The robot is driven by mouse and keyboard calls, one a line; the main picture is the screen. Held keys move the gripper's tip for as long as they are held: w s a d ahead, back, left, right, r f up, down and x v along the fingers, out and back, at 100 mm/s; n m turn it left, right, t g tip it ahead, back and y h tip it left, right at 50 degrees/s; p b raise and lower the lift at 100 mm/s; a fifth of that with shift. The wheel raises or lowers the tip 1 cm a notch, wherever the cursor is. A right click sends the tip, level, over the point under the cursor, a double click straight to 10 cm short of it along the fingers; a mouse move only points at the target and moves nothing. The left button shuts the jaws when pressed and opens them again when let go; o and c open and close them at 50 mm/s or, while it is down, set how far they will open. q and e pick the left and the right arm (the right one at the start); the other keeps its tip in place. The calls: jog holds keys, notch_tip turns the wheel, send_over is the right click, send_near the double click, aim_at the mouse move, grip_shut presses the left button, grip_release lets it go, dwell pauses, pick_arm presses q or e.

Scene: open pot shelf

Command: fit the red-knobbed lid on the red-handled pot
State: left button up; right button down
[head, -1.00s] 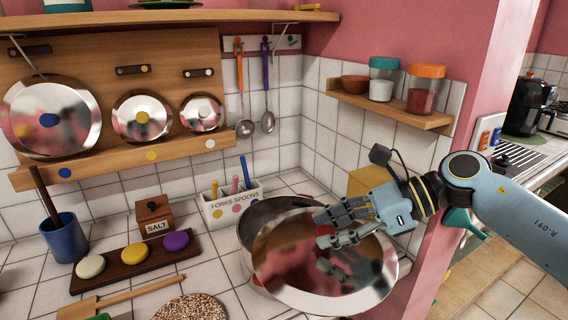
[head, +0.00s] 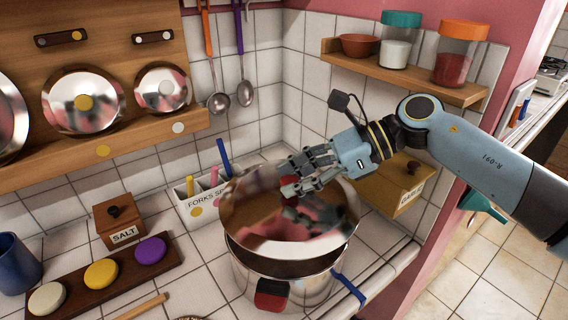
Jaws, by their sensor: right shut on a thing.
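The red-handled pot (head: 312,287) stands on the tiled counter, its red handle (head: 272,294) facing me. A shiny steel lid (head: 250,215) is over the pot, tilted and covering most of its mouth. A strip of the dark inside shows below the lid's near edge, so the lid is not flush with the rim. My right gripper (head: 290,187) is shut at the lid's top; a bit of red knob shows between the fingers, mostly hidden. My left gripper is not in view.
The forks and spoons box (head: 198,207) stands close behind and left of the pot. A salt box (head: 120,222) and a board with coloured discs (head: 70,292) lie left. A blue strip (head: 349,288) is right of the pot. A jar shelf (head: 410,77) and a wooden box (head: 400,182) are near my arm.

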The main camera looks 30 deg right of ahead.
aim_at(293, 198)
jog(key=shift+w, duration=0.5)
jog(key=shift+s+f+b, duration=0.1)
jog(key=shift+f+b, duration=1.4)
jog(key=shift+f, duration=1.1)
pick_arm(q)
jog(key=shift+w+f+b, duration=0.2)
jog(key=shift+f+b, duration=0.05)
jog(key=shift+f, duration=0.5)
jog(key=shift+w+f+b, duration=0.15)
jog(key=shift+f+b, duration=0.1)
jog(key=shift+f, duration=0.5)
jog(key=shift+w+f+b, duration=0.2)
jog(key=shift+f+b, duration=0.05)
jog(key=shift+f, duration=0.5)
pick_arm(e)
jog(key=shift+f, duration=0.55)
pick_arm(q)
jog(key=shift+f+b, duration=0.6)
pick_arm(e)
jog(key=shift+f, duration=0.35)
jog(key=c, duration=0.9)
grip_release()
jog(key=shift+d, duration=0.1)
